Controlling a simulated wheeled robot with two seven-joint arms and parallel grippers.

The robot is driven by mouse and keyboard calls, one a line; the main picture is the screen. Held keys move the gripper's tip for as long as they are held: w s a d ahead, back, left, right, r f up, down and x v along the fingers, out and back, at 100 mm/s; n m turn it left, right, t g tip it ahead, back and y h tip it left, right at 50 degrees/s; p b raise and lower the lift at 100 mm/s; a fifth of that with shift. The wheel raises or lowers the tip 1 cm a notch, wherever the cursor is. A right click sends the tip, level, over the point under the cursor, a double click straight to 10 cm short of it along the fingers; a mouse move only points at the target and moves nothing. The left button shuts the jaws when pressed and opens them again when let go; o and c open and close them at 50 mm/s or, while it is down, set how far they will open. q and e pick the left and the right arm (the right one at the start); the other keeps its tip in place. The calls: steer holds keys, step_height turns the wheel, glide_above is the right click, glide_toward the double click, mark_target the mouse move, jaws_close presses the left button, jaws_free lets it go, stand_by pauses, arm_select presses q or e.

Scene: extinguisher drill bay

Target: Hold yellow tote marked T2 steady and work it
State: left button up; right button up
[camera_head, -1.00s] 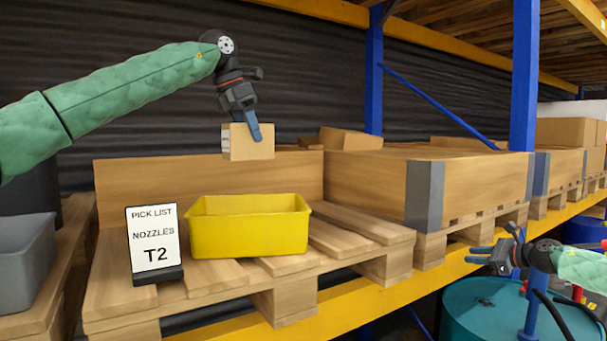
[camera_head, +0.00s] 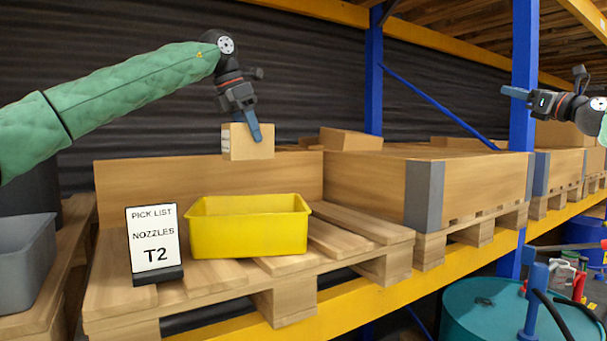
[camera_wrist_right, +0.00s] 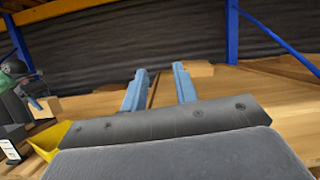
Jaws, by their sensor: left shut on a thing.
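The yellow tote (camera_head: 250,232) sits upright on a wooden pallet, its inside partly showing; I see no marking on it. Its corner also shows at the lower left of the right wrist view (camera_wrist_right: 45,140). A pick list sign (camera_head: 155,243) reading "NOZZLES T2" stands left of the tote. My left gripper (camera_head: 255,133) is shut on a small cardboard box (camera_head: 238,143), above and behind the tote and apart from it. My right gripper (camera_head: 512,91) is raised at the far right, well away from the tote. In the right wrist view its fingers (camera_wrist_right: 160,72) are apart and empty.
The pallet (camera_head: 350,235) has bare slats right of the tote. A large wooden crate (camera_head: 480,185) stands to the right, with a blue rack post (camera_head: 523,75) near my right gripper. A grey bin (camera_head: 25,260) is at left, a teal drum (camera_head: 480,310) at lower right.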

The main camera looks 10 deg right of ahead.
steer(key=w+a+f+n+g+y, duration=0.1)
steer(key=w+a+f+n+g, duration=0.4)
steer(key=a, duration=0.6)
steer(key=w+a+f+n+g, duration=0.1)
steer(key=a+n+g, duration=0.2)
steer(key=a+n, duration=0.55)
steer(key=w+a+f+n+g+y, duration=0.1)
steer(key=w+a+f+n+g, duration=0.25)
steer(key=a, duration=0.95)
steer(key=s+a+f+n+g+h, duration=0.2)
steer(key=a+f+n+g+h, duration=0.35)
steer(key=a, duration=0.55)
steer(key=s+a+f+n+g+h, duration=0.25)
steer(key=a+f+n+h, duration=0.3)
steer(key=a+n, duration=0.4)
steer(key=shift+m+g, duration=0.35)
steer(key=shift+m, duration=0.35)
steer(key=f, duration=0.4)
steer(key=a+f, duration=0.1)
steer(key=f, duration=0.3)
steer(key=a+f, duration=0.1)
steer(key=f, duration=0.3)
steer(key=shift+w+f, duration=0.1)
steer(key=shift+w, duration=0.15)
jaws_close()
